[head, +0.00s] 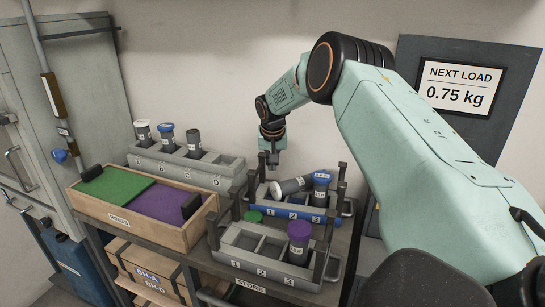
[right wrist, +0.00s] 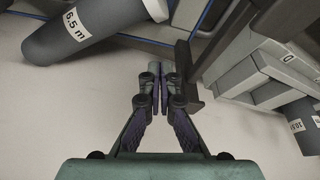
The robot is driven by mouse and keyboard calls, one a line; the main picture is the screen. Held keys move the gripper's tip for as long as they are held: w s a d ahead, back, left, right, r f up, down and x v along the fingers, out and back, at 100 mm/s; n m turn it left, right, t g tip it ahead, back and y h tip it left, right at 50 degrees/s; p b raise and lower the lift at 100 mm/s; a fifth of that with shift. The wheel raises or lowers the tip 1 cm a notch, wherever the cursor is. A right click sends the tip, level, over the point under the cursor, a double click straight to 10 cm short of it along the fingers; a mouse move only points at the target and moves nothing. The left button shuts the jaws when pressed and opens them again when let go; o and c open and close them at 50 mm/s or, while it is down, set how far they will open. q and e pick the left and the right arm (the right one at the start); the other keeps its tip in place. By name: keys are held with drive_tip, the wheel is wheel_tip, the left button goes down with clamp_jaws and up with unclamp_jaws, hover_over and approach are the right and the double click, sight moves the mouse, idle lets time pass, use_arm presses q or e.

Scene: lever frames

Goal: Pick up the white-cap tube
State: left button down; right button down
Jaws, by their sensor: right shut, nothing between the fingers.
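Another pale-capped tube (head: 142,132) stands upright in slot A of the grey rear rack (head: 208,179). My right gripper (head: 276,186) is shut and empty, pointing down behind the tilted tube and apart from it. Its closed fingers show in the right wrist view (right wrist: 160,82). My left gripper is not in view.
Blue-capped (head: 166,138) and dark-capped (head: 194,144) tubes stand in the rear rack. A blue-capped tube (head: 321,188) leans beside the tilted one. The front grey rack (head: 265,271) holds a purple-capped tube (head: 299,243); a green cap (head: 253,216) is behind. A wooden tray (head: 148,229) is left.

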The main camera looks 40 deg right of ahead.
sight(278, 190)
drive_tip(key=x, duration=0.3)
drive_tip(key=shift+d+f, duration=0.2)
drive_tip(key=shift+f, duration=0.05)
drive_tip(key=shift+s+a+r, duration=0.1)
drive_tip(key=shift+s+a, duration=0.05)
drive_tip(key=shift+a, duration=0.2)
drive_tip(key=shift+s+a+r, duration=0.25)
drive_tip(key=shift+s+a, duration=0.4)
drive_tip(key=shift+s, duration=0.25)
drive_tip(key=shift+s+a, duration=0.1)
drive_tip(key=shift+s, duration=0.1)
drive_tip(key=shift+a+f, duration=0.15)
drive_tip(key=shift+f, duration=0.1)
drive_tip(key=shift+s+a, duration=0.1)
drive_tip(key=shift+r, duration=0.1)
drive_tip(key=shift+s, duration=0.15)
drive_tip(key=shift+p, duration=0.3)
